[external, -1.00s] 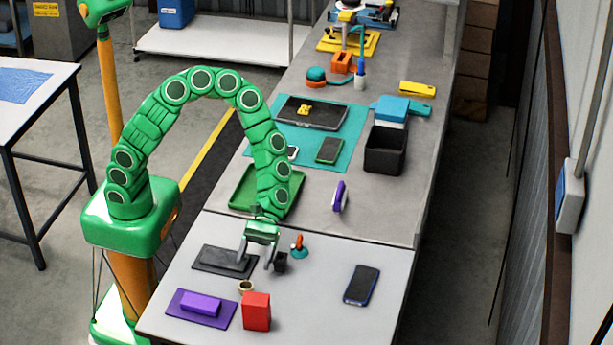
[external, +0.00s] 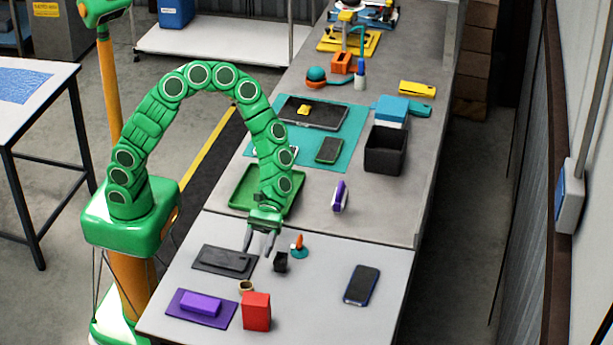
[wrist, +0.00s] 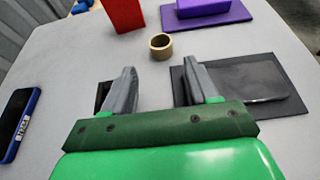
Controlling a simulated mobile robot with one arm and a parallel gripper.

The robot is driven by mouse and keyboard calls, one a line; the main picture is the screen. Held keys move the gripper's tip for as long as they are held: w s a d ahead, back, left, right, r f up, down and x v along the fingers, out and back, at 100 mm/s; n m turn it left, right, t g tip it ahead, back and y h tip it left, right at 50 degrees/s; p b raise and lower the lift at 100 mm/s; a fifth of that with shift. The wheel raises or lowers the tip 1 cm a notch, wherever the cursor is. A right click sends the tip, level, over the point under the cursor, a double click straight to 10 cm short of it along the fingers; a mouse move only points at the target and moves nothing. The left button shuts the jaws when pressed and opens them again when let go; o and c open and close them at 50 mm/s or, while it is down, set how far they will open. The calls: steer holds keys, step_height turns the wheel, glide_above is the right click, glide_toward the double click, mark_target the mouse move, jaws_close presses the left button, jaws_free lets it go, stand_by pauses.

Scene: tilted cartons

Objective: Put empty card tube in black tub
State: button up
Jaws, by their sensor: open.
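The empty card tube (external: 246,287) is a short tan ring standing on the near grey table, behind and left of a red block. In the wrist view the tube (wrist: 161,47) shows its open top, beyond the fingertips and roughly in line with the gap between them. My gripper (external: 258,252) is open and empty above the table, on the far side of the tube and apart from it. It also shows in the wrist view (wrist: 159,69). The black tub (external: 386,152) stands open-topped on the farther bench, right of the teal mat; its floor is hidden.
A red block (external: 257,312) stands close to the tube. A small black box (external: 281,264) and an orange-and-teal item (external: 299,246) are right of my gripper. A dark mat (external: 218,263), purple mat (external: 178,313) and phone (external: 362,285) lie around. A purple-and-white disc (external: 340,197) stands before the tub.

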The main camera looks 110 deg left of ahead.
step_height(320, 180, up, 8)
steer(key=m+t+y, duration=0.3)
steer(key=m+y, duration=1.1)
steer(key=m, duration=0.4)
glide_above(244, 282)
steer(key=d, duration=0.1)
steer(key=f, duration=0.1)
steer(key=s+f, duration=0.1)
steer(key=f, duration=0.1)
steer(key=shift+f, duration=0.2)
steer(key=shift+s+d+x, duration=0.1)
steer(key=shift+x, duration=1.35)
steer(key=shift+s+d+x, duration=0.15)
steer(key=shift+x, duration=1.35)
steer(key=shift+s+d+x, duration=0.1)
steer(key=shift+x, duration=1.35)
steer(key=shift+f, duration=0.1)
steer(key=c, duration=0.9)
